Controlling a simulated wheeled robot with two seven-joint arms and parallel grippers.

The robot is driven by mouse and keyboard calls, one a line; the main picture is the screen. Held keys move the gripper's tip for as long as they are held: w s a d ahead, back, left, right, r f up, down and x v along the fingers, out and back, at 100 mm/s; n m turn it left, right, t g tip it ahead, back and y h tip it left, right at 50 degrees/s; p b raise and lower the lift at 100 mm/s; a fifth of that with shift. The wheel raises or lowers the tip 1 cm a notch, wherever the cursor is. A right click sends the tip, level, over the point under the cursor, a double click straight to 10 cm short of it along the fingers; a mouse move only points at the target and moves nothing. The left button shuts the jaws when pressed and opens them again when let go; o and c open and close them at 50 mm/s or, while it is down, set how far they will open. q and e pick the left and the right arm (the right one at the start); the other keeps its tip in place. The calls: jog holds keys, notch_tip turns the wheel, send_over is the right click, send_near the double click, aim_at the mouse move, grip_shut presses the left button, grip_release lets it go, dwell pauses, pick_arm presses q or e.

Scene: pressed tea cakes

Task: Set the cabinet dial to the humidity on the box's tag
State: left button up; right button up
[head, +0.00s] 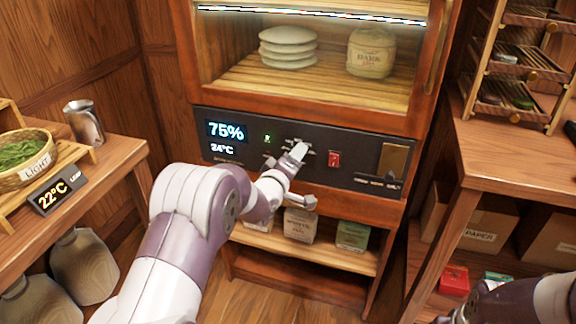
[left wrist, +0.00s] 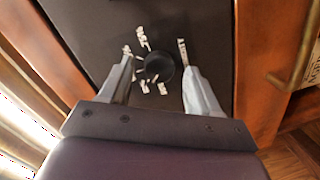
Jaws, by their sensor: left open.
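The dark cabinet panel (head: 235,150) has a display (head: 226,131) that reads 75% and 24°C. The black dial (left wrist: 159,68) is on this panel, with several small white labels around it that I cannot read. My left gripper (head: 286,157) is at the panel and covers most of the dial in the head view. In the left wrist view its fingers (left wrist: 158,60) are open, one on each side of the dial; I cannot tell whether they touch it. I see no readable humidity tag on a box. My right gripper is out of view.
A red switch (head: 334,159) is right of the dial. Side tables flank the cabinet, the left one with a 22°C sign (head: 55,192).

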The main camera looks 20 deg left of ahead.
pick_arm(q)
jog(key=s+a+r+p, duration=0.1)
jog(key=s+p, duration=0.1)
jog(key=s, duration=1)
jog(key=shift+r, duration=0.15)
jog(key=shift+s+a, duration=0.1)
